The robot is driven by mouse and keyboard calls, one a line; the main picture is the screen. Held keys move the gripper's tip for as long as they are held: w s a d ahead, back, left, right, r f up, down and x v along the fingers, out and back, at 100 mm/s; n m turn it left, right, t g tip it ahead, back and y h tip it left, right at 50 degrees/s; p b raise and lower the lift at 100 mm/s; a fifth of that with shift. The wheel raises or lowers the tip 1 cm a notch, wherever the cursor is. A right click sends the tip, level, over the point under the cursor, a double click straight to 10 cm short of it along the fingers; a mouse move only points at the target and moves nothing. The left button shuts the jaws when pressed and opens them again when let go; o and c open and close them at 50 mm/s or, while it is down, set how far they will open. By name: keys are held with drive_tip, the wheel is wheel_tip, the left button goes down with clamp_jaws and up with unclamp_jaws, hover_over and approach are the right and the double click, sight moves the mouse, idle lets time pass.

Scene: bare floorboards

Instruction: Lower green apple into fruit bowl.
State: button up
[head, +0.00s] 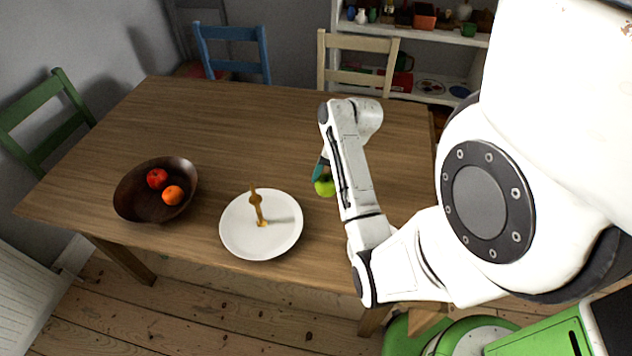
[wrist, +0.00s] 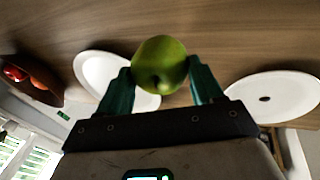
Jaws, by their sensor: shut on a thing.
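The green apple (head: 325,186) is in my gripper (head: 321,174), right of the white plate and partly hidden by my arm. In the wrist view the apple (wrist: 160,62) sits between the two teal fingers of my gripper (wrist: 161,72), which are shut on it. Its height above the table is hard to tell. The dark brown fruit bowl (head: 128,198) stands at the table's left, well apart from my gripper. It holds a red fruit (head: 157,178) and an orange fruit (head: 172,195). The bowl (wrist: 45,92) also shows at the wrist view's left edge.
A white plate (head: 240,242) with an upright golden-brown object (head: 257,206) lies between the bowl and my gripper. The wrist view shows another white plate (wrist: 285,90) at right. The wooden table (head: 220,130) is clear toward the back. Chairs stand around it.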

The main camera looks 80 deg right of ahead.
drive_tip(key=shift+w+r, duration=0.15)
drive_tip(key=shift+r, duration=0.05)
drive_tip(key=w+r+p, duration=0.1)
drive_tip(key=w, duration=0.3)
drive_tip(key=w+a+r+p, duration=0.1)
drive_tip(key=w+p, duration=0.1)
drive_tip(key=w, duration=0.2)
drive_tip(key=w+a+r+p, duration=0.1)
drive_tip(key=w+r, duration=0.1)
drive_tip(key=w, duration=0.2)
drive_tip(key=shift+a+p, duration=0.25)
drive_tip(key=shift+p, duration=0.1)
drive_tip(key=w+a+b, duration=0.2)
drive_tip(key=w+b, duration=0.4)
drive_tip(key=w, duration=0.7)
drive_tip(key=w+a+b, duration=0.3)
drive_tip(key=w+b, duration=0.3)
drive_tip(key=w, duration=0.7)
drive_tip(key=w+a+r+b, duration=0.1)
drive_tip(key=w+a+b, duration=0.2)
drive_tip(key=w, duration=1)
drive_tip(key=shift+w+b, duration=0.1)
drive_tip(key=shift+b, duration=1.4)
drive_tip(key=shift+r, duration=0.1)
drive_tip(key=shift+f+b, duration=1.4)
drive_tip(key=shift+f, duration=1.05)
